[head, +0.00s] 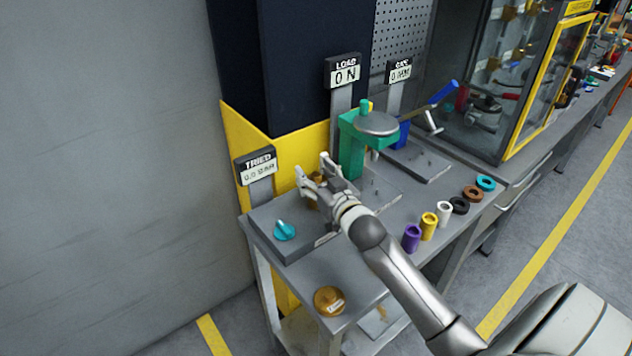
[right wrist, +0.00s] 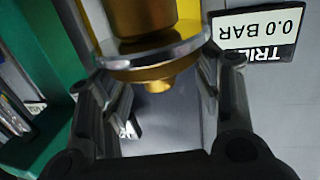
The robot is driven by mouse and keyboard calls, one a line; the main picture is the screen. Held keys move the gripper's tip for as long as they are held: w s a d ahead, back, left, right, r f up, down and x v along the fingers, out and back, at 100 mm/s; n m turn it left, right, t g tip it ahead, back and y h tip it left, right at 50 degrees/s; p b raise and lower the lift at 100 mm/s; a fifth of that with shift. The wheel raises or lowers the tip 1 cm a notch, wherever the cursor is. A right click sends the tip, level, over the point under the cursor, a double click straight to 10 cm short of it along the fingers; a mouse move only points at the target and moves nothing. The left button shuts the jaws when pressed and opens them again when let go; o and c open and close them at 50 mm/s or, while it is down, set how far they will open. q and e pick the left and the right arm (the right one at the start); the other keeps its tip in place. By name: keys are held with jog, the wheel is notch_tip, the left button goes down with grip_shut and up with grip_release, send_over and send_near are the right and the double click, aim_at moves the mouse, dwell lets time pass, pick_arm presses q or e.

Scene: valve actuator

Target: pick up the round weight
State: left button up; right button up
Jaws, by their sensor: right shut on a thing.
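My right gripper (head: 318,172) is above the grey block at the left of the bench. Its fingers are closed around a brass part, which the wrist view shows as a brass cylinder with a silver disc (right wrist: 155,55) and a small brass stub. The fingers hide most of it in the head view. A round brass disc with a white label (head: 328,300) lies at the bench's near left corner, apart from the gripper. A round silver disc (head: 377,123) sits on the green stand (head: 352,150). Which one is the round weight, I cannot tell. My left gripper is out of view.
A teal knob (head: 284,230) is on the grey block (head: 290,250). Purple, yellow and white cylinders (head: 428,226) and several rings (head: 473,193) line the right edge. Sign plates (head: 257,167) stand behind, one reading 0.0 bar. The bench's front left is mostly clear.

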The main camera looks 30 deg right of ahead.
jog(key=shift+c, duration=1)
jog(key=shift+r, duration=0.2)
